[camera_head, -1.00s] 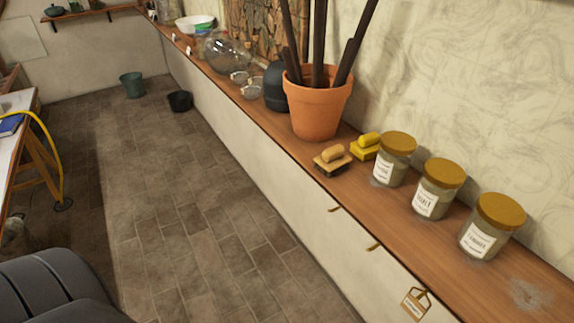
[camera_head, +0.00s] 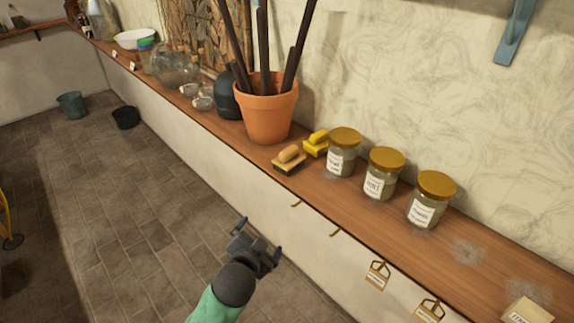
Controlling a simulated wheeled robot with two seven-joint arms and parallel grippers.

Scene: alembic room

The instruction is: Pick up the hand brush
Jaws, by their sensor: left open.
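The hand brush (camera_head: 289,159), with a tan wooden handle and block and dark bristles, lies near the front edge of the wooden counter (camera_head: 330,195). A similar yellow brush or float (camera_head: 317,143) sits just behind it to the right. My left gripper (camera_head: 259,237) is open and empty, in front of the counter and below the hand brush in the picture, apart from it. My right gripper is not in view.
A terracotta pot (camera_head: 269,112) with dark rods stands behind the brush. Labelled jars (camera_head: 343,155) with gold lids stand to its right. Hooks and hanging tags (camera_head: 377,277) stick out along the counter front.

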